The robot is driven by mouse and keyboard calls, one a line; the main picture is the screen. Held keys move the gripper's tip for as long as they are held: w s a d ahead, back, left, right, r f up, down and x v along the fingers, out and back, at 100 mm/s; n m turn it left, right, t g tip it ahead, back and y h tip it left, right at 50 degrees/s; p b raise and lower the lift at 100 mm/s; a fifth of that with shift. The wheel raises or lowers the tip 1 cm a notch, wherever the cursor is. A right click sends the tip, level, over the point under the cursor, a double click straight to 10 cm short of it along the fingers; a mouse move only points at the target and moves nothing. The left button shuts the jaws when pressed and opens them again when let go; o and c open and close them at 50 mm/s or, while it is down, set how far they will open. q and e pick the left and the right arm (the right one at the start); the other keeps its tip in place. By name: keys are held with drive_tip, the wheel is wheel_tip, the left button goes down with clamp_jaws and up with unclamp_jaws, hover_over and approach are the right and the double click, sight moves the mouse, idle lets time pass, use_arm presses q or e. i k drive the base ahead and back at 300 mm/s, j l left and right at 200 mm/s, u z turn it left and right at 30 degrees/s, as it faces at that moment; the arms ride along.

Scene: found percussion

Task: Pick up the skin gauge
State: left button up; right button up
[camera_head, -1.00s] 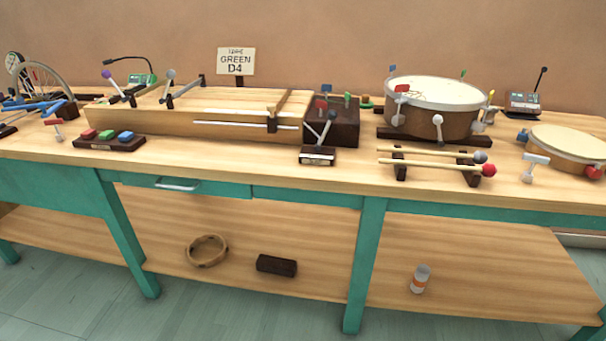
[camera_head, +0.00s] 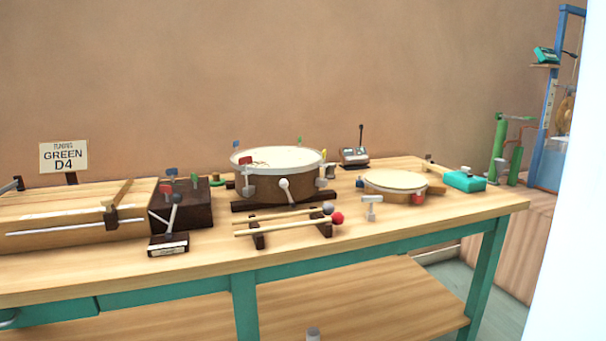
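I cannot tell for certain which item is the skin gauge. A small dark device with a pale top and an upright stalk (camera_head: 354,158) stands at the back of the bench, right of the large drum (camera_head: 278,188). A teal box-shaped item (camera_head: 464,181) lies near the bench's right end, beside the flat round drum (camera_head: 396,182). Another teal device (camera_head: 546,55) sits on a small shelf at the upper right. Neither of my grippers is in view.
The wooden bench (camera_head: 400,222) has teal legs and a lower shelf. A mallet rack (camera_head: 290,228) and a small T-shaped tool (camera_head: 372,206) stand near its front. A sign (camera_head: 64,157) reads GREEN D4. Green cylinders stand beyond the bench. A white surface fills the right edge.

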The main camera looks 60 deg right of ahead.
sight(330, 172)
drive_tip(key=z, duration=1.95)
